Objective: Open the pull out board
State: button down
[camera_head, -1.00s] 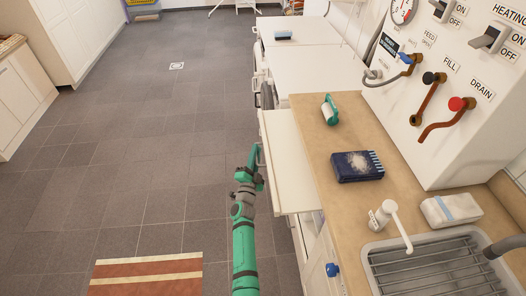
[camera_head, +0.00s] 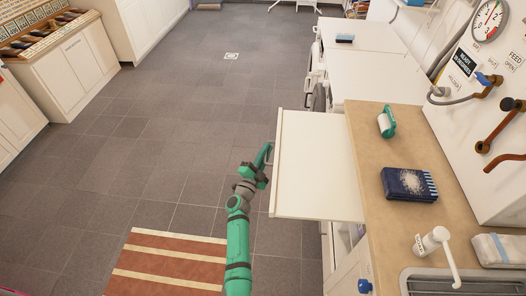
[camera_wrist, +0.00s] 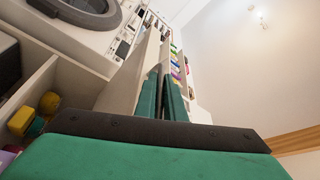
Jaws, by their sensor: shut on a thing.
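The white pull-out board (camera_head: 312,165) sticks out to the left from under the wooden counter, level and well extended over the floor. A handle (camera_head: 271,152) sits on its left front edge. My green gripper (camera_head: 266,157) is at that handle and shut on it. In the wrist view my two green fingers (camera_wrist: 162,98) reach up close together at the edge of the board; the handle itself is mostly hidden there.
The wooden counter (camera_head: 390,150) holds a dark blue box (camera_head: 408,184) and a green-and-white brush (camera_head: 386,122). A sink with a white tap (camera_head: 434,245) is at the lower right. A striped rug (camera_head: 168,265) lies on the floor. The tiled floor (camera_head: 190,120) left of the board is clear.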

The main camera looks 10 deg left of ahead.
jog(key=shift+w+a, duration=0.1)
jog(key=shift+a, duration=0.05)
jog(key=c, duration=2.1)
grip_release()
jog(key=v, duration=1.1)
jog(key=shift+w, duration=0.1)
